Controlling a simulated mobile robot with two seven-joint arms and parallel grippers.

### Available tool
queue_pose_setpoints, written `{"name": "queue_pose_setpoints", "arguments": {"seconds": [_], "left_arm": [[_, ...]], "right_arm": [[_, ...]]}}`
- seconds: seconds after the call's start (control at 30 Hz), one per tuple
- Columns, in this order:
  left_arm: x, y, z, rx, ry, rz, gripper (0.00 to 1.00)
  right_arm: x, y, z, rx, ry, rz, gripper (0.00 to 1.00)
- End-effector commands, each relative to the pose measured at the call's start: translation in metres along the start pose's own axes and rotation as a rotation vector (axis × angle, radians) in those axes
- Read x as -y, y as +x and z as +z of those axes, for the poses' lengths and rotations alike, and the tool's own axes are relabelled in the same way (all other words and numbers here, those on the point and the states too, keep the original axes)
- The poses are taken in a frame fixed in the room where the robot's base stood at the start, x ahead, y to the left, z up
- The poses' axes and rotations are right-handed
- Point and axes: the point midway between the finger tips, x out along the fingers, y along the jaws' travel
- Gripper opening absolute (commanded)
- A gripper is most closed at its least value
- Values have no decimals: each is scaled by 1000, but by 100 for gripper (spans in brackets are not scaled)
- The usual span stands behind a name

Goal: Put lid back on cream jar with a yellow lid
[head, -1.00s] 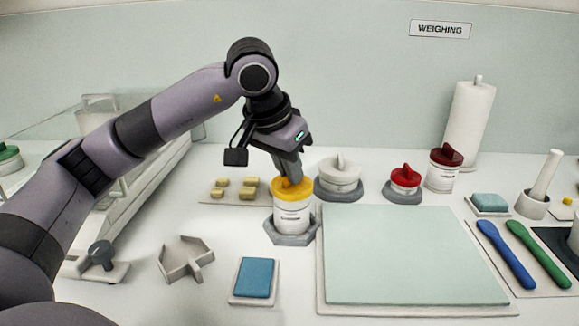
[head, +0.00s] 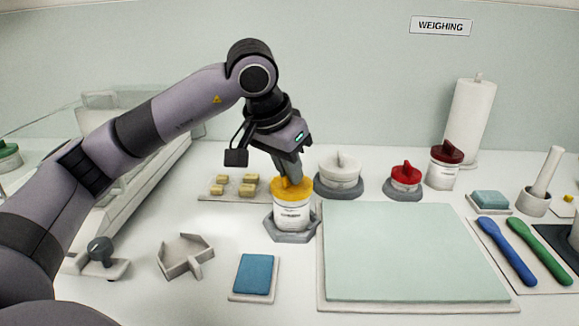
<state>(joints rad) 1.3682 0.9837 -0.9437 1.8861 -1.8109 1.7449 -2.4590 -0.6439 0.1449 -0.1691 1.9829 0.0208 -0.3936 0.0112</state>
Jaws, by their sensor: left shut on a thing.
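The cream jar (head: 292,215) is white with a printed label and stands upright in a grey hexagonal holder (head: 276,235). The yellow lid (head: 280,190) sits on top of the jar's mouth and looks about level; whether it is fully seated I cannot tell. My left gripper (head: 292,178) comes down from above and is shut on the lid's raised grip. The fingertips partly hide the grip. My right gripper is not in view.
A pale green mat (head: 410,250) lies right of the jar. A white-lidded jar (head: 340,175), a red-lidded jar (head: 405,178) and a dark red-lidded jar (head: 444,165) stand behind it.

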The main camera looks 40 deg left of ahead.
Motion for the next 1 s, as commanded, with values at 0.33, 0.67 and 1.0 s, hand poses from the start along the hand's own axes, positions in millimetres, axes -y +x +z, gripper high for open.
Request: {"name": "queue_pose_setpoints", "arguments": {"seconds": [0.33, 0.67, 1.0], "left_arm": [[0, 0, 0, 0, 0, 0, 0], [0, 3, 1, 0, 0, 0, 0], [0, 3, 1, 0, 0, 0, 39]], "right_arm": [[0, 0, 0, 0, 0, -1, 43], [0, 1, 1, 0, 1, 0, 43], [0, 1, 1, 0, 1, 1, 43]]}}
